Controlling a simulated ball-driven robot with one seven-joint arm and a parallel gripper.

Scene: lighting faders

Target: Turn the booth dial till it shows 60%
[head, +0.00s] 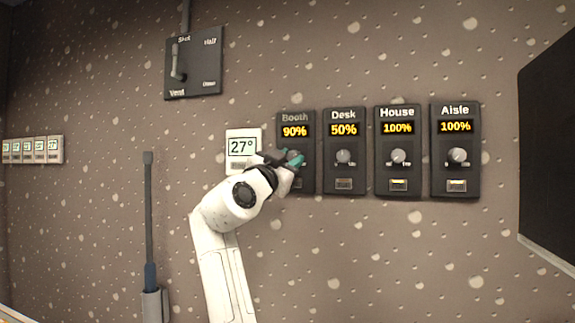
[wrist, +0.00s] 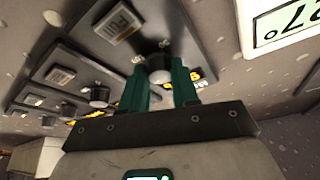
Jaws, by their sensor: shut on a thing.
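The Booth panel (head: 295,119) is a black wall unit whose display (head: 295,131) reads 90%. Its round grey dial (wrist: 159,66) shows in the wrist view between two teal fingers; in the head view my gripper mostly hides it. My gripper (head: 292,161) reaches the panel from the lower left and is shut on the dial. In the wrist view the gripper (wrist: 165,82) has one finger on each side of the dial.
Right of Booth are similar panels: Desk (head: 344,185) at 50%, House (head: 398,185) at 100% and Aisle (head: 456,185) at 100%. A white thermostat (head: 243,146) reading 27° is close on the left. A lever plate (head: 194,62) hangs upper left, and a dark panel (head: 550,150) stands far right.

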